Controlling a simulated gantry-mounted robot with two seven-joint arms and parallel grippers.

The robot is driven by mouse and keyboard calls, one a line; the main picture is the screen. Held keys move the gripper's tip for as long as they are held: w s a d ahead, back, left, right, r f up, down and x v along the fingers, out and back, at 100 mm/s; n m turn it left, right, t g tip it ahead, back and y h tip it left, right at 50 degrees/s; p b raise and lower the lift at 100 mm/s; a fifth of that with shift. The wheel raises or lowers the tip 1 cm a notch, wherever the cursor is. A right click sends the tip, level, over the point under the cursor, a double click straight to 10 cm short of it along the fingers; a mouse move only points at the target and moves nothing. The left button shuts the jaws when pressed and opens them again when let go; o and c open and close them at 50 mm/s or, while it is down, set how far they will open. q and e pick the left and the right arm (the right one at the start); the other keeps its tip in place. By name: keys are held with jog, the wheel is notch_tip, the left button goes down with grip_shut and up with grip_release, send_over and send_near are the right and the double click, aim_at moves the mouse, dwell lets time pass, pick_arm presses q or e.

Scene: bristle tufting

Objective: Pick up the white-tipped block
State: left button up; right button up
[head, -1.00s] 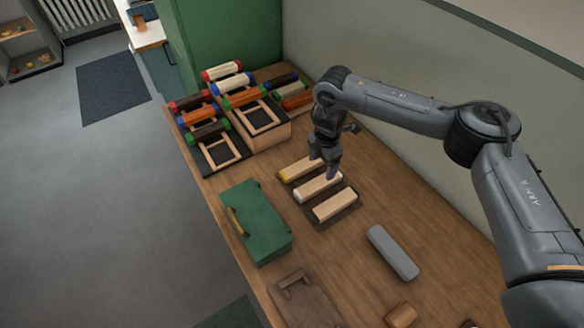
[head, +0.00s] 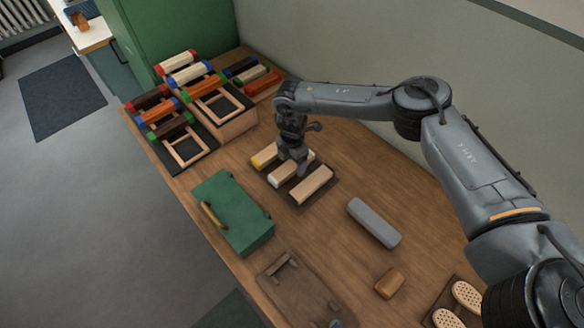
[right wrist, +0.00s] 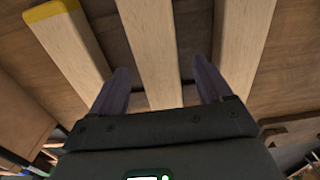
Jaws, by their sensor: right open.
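The white-tipped block (head: 282,178) is a pale wooden bar with a white end, lying in the middle of three bars on a dark mat (head: 318,194). My right gripper (head: 301,168) is at this bar, pointing down, and hides part of it. In the right wrist view, the middle bar (right wrist: 150,45) runs between the two open fingers of the gripper (right wrist: 160,75), with a gap on each side. Its white end is out of that view. The yellow-tipped bar (right wrist: 65,45) lies left of the fingers and a third bar (right wrist: 245,45) lies right. My left gripper is not in view.
A green case (head: 232,215) stands in front of the mat. A grey rounded bar (head: 374,222) lies to the right. Racks with coloured rollers (head: 185,75) stand at the back left. Wooden table (head: 345,165) is bare around the mat's right side.

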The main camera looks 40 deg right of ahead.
jog(key=shift+f, duration=0.45)
jog(key=c, duration=1.2)
jog(key=shift+r, duration=0.1)
jog(key=shift+c, duration=0.2)
